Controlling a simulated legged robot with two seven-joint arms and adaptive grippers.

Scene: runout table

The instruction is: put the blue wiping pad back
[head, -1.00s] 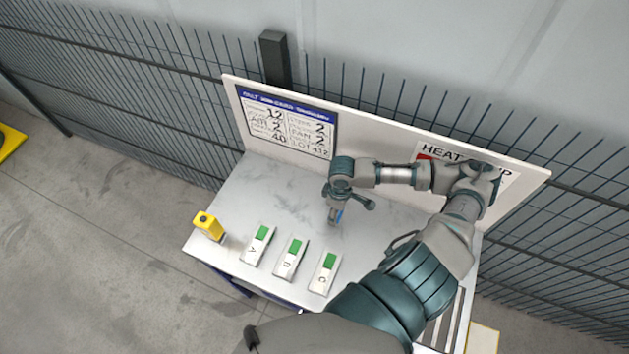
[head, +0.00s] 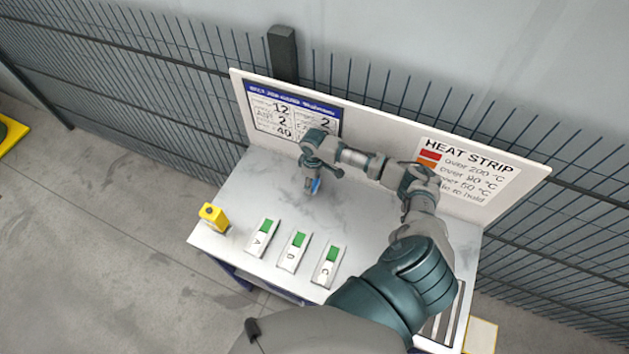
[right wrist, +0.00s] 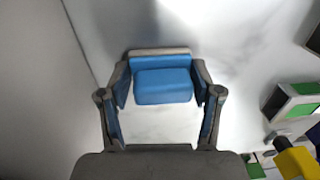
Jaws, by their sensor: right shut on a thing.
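The blue wiping pad (head: 313,186) shows as a small blue patch at my right gripper (head: 311,184) in the head view, over the left back part of the white table (head: 375,225). In the right wrist view the blue pad (right wrist: 163,86) sits between the two fingers of my right gripper (right wrist: 163,90), which is shut on it. The gripper points down; I cannot tell whether the pad touches the table. My left gripper is out of view.
White blocks with green tops, marked A (head: 261,240), apparently B (head: 292,254) and C (head: 326,269), stand along the front. A yellow box (head: 214,217) is at the left front corner. The back board (head: 390,135) carries a job sign and a heat strip. Dark slots (head: 443,318) lie at right front.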

